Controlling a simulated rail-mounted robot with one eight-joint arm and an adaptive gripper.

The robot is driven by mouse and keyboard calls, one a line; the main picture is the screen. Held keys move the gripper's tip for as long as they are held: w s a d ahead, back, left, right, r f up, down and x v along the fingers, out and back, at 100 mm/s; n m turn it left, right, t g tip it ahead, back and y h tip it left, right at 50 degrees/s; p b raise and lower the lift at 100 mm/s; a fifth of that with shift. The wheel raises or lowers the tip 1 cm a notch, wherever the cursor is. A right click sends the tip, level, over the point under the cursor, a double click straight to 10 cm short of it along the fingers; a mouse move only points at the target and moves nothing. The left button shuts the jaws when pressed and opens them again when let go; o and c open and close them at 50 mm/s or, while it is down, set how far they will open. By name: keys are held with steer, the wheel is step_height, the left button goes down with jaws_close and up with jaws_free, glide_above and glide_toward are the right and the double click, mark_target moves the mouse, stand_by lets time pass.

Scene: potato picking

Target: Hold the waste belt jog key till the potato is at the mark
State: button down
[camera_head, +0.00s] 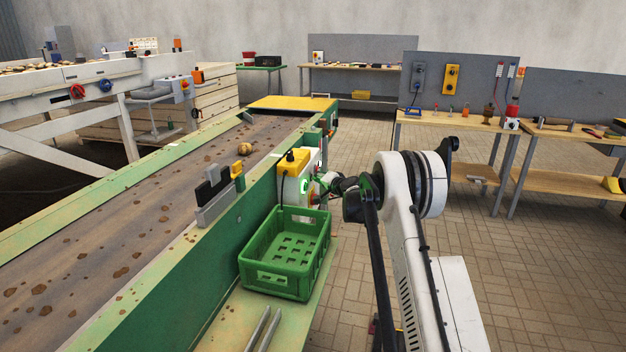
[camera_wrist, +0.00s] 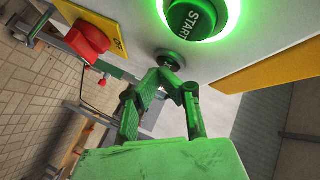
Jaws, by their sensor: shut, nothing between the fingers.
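The potato (camera_head: 244,149) lies on the brown, dirt-spotted waste belt (camera_head: 150,195), towards its far end, near a small white mark (camera_head: 275,155) on the right-hand rail. The control box (camera_head: 291,190) is on the belt's right side. In the wrist view, a lit green START button (camera_wrist: 190,18) is on its face, with a small dark round key (camera_wrist: 171,59) below it. My gripper (camera_wrist: 172,72) is shut and empty, with its green fingertips at this key; whether they press it cannot be told. The gripper also shows at the box in the head view (camera_head: 325,181).
A red stop button on a yellow plate (camera_wrist: 88,38) sits beside START. An empty green crate (camera_head: 278,279) stands below the box. A yellow plate (camera_head: 290,103) is at the belt's far end. Workbenches (camera_head: 490,124) stand behind; the floor at right is clear.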

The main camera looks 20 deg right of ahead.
steer(key=shift+s+d, duration=0.55)
steer(key=shift+d, duration=0.1)
stand_by(0.3)
steer(key=s+d, duration=0.1)
steer(key=d, duration=0.1)
steer(key=s+d+b, duration=0.1)
steer(key=s+d, duration=0.1)
stand_by(0.4)
stand_by(0.8)
